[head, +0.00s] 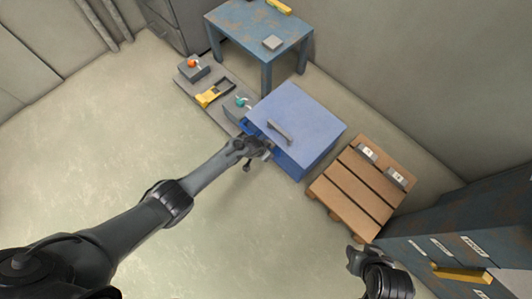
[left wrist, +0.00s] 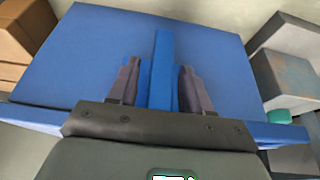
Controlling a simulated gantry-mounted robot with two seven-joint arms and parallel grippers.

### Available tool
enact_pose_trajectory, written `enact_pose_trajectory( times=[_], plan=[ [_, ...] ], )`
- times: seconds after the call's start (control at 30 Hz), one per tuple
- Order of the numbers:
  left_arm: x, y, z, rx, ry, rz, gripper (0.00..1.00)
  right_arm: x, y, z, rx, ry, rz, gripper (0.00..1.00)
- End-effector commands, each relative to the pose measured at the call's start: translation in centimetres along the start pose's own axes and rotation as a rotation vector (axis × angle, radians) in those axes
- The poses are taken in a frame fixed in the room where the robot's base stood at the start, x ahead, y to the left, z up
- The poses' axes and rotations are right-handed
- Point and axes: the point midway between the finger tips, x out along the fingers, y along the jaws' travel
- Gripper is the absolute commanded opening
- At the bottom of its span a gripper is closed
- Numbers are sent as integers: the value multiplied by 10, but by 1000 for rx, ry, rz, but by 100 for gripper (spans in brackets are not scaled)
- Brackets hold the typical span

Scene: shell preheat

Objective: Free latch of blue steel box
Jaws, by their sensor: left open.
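The blue steel box (head: 312,122) stands on the floor in the middle of the head view, its lid down with a grey handle (head: 280,132) on top. My left gripper (head: 266,150) is at its near left side. In the left wrist view the box's blue face (left wrist: 85,55) fills most of the picture. A narrow raised blue bar (left wrist: 163,55), which looks like the latch, stands between the two open fingers of my left gripper (left wrist: 157,85). Gaps show beside the bar. My right gripper (head: 357,260) is at the lower right, away from the box; its jaws are unclear.
A low grey platform (head: 225,115) left of the box carries an orange-knobbed unit (head: 194,67), a yellow piece (head: 214,93) and a teal-knobbed unit (head: 238,106). A blue table (head: 285,42) stands behind. A wooden pallet (head: 350,190) lies to the right. The floor in front is clear.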

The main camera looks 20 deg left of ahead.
Motion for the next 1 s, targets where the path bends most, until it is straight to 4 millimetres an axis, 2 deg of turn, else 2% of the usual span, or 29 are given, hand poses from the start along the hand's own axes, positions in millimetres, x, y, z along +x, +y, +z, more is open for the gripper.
enact_pose_trajectory(
  times=[0.37, 0.6, 0.7, 1.0],
  plan=[
    [2, 0, 0, 0, 1, 0, 49, 2, -2, -1, 8, 3, -7, 43],
    [2, 0, 0, 0, 0, 0, 12, 1, -2, -2, 9, 5, -7, 43],
    [2, 0, 0, 0, 0, 0, 0, 1, -2, -2, 9, 5, -7, 43],
    [2, 1, 0, 17, -1, -39, 0, -2, -1, -2, 5, 5, -4, 43]
  ],
)
